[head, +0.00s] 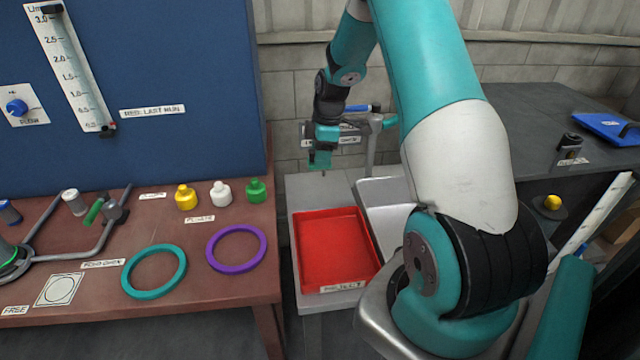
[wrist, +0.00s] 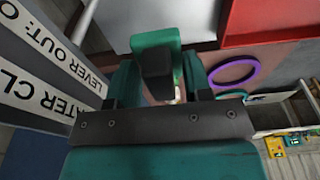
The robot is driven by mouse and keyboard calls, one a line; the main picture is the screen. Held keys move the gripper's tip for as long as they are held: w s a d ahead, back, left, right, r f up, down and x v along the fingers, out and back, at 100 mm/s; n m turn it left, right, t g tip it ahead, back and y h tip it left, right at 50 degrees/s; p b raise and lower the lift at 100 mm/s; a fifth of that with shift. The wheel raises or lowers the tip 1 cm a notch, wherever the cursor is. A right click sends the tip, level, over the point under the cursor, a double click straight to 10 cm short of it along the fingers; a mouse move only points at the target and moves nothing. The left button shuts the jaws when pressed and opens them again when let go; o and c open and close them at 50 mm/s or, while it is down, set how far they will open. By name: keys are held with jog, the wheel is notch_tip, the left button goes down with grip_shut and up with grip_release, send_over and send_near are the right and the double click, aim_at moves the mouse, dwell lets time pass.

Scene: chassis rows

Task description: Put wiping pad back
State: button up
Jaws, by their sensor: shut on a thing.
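My gripper (head: 323,141) is above the back edge of the grey stand, behind the red tray. In the wrist view my gripper (wrist: 158,85) is shut on a green piece (wrist: 156,40) with a dark block, which I take to be the wiping pad. The fingers stand on either side of the dark block. In the head view the held piece is small and hard to tell from the teal fingers. The pad's resting place cannot be made out for certain.
A red tray (head: 335,250) labelled as reject stands below my gripper. A brown bench (head: 215,285) at left holds a teal ring (head: 153,293), a purple ring (head: 262,233) and several bottles. A grey counter (head: 545,110) at right holds a blue flat item (head: 605,126) with a black handle.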

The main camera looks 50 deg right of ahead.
aim_at(318, 194)
notch_tip(318, 194, down, 10)
jog(key=shift+p, duration=0.55)
jog(key=shift+f, duration=0.2)
jog(key=o, duration=1)
jog(key=shift+c, duration=0.2)
jog(key=shift+w+r, duration=0.1)
jog(key=shift+r, duration=0.05)
